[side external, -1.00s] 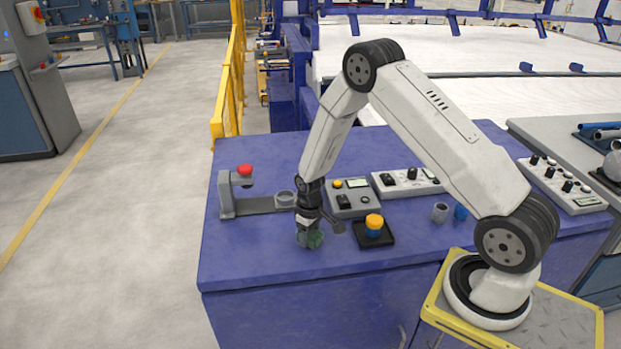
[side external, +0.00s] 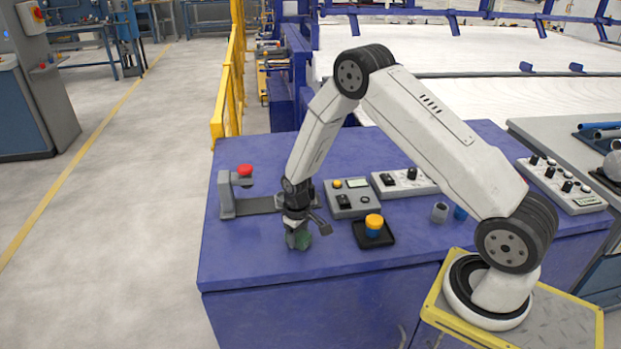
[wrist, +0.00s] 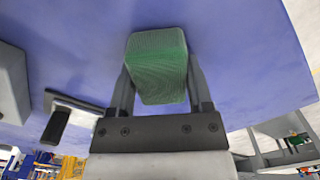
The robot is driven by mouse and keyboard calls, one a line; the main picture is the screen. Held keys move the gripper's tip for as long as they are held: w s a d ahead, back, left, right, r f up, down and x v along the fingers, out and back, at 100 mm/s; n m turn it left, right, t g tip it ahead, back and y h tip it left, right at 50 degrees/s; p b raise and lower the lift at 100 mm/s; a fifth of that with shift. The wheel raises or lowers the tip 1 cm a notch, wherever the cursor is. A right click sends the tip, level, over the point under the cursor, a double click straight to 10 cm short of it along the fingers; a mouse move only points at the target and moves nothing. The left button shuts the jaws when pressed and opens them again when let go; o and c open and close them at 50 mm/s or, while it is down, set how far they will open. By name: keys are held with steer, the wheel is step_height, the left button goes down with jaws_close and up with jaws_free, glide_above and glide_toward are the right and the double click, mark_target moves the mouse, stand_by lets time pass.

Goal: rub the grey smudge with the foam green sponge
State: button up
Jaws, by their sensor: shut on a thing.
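My gripper (side external: 297,236) is shut on the foam green sponge (side external: 303,241), low over the blue table near its front left part. In the wrist view the sponge (wrist: 158,62) sits between the two fingers of my gripper (wrist: 160,85). I cannot tell for certain whether the sponge touches the table top. The grey smudge does not show in either view; the sponge and gripper may hide it.
A black base with a yellow and blue stack (side external: 374,228) stands right of my gripper. Control boxes (side external: 352,198) and two short pipes (side external: 440,212) lie further right. The table's front left is clear.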

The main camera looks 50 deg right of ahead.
steer(key=shift+w+a, duration=0.55)
steer(key=shift+a, duration=0.05)
steer(key=shift+s+r, duration=0.1)
steer(key=shift+r, duration=3.95)
steer(key=shift+d, duration=0.1)
